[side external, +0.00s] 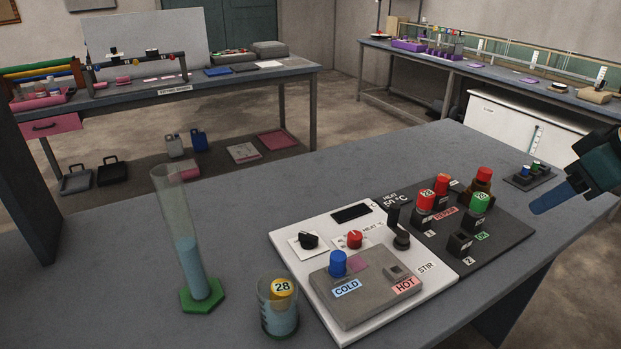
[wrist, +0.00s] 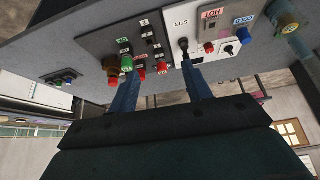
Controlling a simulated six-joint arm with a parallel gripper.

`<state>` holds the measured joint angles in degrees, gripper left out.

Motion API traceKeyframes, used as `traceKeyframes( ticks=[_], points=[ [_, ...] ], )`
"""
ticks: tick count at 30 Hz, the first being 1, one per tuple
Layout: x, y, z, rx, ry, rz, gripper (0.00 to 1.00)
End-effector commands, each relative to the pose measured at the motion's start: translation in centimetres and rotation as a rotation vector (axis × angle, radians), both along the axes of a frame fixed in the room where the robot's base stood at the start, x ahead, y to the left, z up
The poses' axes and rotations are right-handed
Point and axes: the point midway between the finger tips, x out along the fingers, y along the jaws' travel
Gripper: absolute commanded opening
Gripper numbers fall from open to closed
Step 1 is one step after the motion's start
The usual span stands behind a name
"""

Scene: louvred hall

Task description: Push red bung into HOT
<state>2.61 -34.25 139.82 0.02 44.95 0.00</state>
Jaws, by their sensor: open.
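Several red pieces stand on the black rack at the right of the bench. In the side view there is a front red bung (side external: 426,200), one behind it (side external: 441,184), and a red top (side external: 484,173) on a brown bottle. I cannot tell which is the task's bung. The HOT socket (side external: 398,271) on the grey block looks empty; its HOT label (wrist: 211,13) shows in the wrist view. A blue bung (side external: 338,263) stands at COLD. My gripper (side external: 537,208) is open and empty, right of the rack; in the wrist view its fingers (wrist: 160,69) are spread apart.
A green-topped bung (side external: 480,202) stands on the black rack (side external: 520,231). A beaker (side external: 278,312) and a tall cylinder (side external: 187,250) stand left. A small dark block (side external: 530,180) is near my gripper.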

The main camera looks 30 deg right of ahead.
Motion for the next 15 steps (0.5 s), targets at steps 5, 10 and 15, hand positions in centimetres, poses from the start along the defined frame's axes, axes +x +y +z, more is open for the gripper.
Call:
traceKeyframes(
  ticks=[5, 10, 15],
  points=[
    [-3.1, 0.8, -0.2, 0.001, 0.012, 0.032, 0.49],
    [-4.5, 1.0, -0.5, 0.001, 0.021, 0.045, 0.49],
    [-4.7, 1.0, -0.5, 0.001, 0.024, 0.047, 0.49]
  ],
)
